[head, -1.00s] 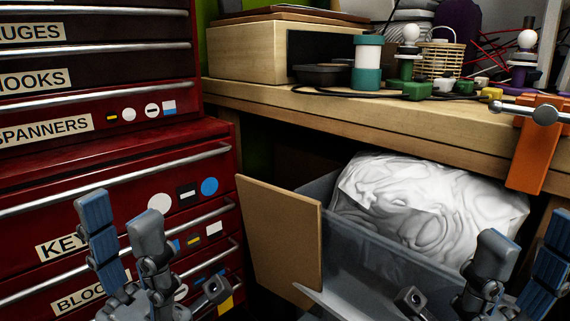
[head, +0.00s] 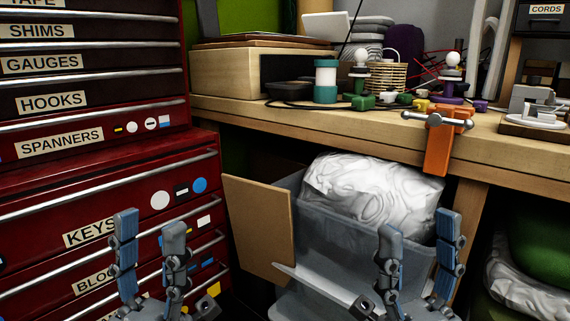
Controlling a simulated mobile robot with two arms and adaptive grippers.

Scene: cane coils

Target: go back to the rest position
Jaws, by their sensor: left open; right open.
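My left gripper (head: 150,228) is at the lower left, fingers up and apart, with nothing between them. It stands in front of the red drawer cabinet (head: 80,215). My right gripper (head: 419,232) is at the lower right, also fingers up, open and empty. It stands in front of the grey plastic bin (head: 340,245) under the bench. Both grippers show at about the same height, and their lower parts are cut off by the bottom edge of the picture.
A brown board (head: 257,229) leans by the bin, which holds a white wrapped bundle (head: 375,188).

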